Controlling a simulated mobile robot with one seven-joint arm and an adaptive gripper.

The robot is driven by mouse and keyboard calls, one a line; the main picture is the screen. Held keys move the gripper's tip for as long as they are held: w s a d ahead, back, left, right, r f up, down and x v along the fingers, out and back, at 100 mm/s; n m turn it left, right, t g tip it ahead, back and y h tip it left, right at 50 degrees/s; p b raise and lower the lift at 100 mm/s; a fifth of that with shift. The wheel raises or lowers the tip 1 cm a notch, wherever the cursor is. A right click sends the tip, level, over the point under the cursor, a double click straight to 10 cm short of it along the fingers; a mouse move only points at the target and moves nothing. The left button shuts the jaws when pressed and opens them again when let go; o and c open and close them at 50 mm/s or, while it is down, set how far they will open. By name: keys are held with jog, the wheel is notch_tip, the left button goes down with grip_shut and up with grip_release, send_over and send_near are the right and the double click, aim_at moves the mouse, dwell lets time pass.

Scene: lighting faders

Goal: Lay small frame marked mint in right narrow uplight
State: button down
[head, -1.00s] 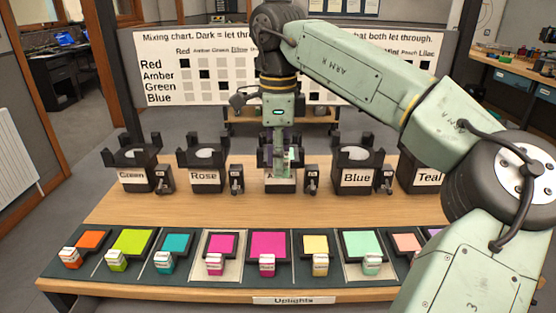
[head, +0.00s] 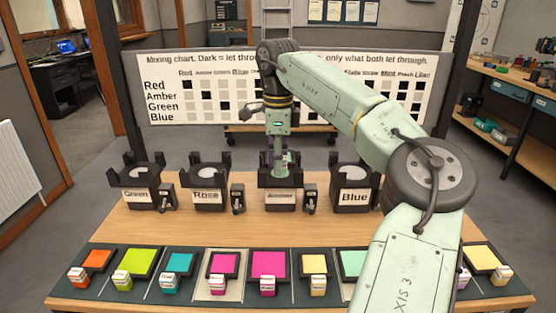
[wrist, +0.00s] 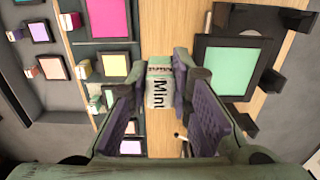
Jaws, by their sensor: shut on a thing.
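My gripper (head: 281,167) points down at the third uplight from the left (head: 281,196), whose label is too small to read. In the wrist view my gripper (wrist: 160,88) is shut on the pale tab marked Mint (wrist: 158,84). In the head view my gripper hides most of this frame.
Uplights labelled Green (head: 137,197), Rose (head: 207,197) and Blue (head: 353,198) stand in the same row. Small dark fixtures (head: 237,199) stand between them. Several colour frames with tabs lie along the front, including magenta (head: 269,265) and another mint one (head: 354,263). Bare wood lies between the rows.

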jog(key=w+p, duration=0.6)
jog(key=shift+w+r, duration=0.25)
jog(key=shift+w, duration=0.1)
jog(key=f, duration=0.3)
jog(key=shift+w+f, duration=0.2)
jog(key=shift+w, duration=0.05)
jog(key=shift+f, duration=1.4)
jog(key=shift+f+b, duration=0.5)
jog(key=shift+f, duration=0.85)
jog(key=c, duration=1.4)
grip_release()
jog(key=shift+o, duration=0.2)
notch_tip(320, 180, up, 19)
jog(key=shift+p, duration=0.45)
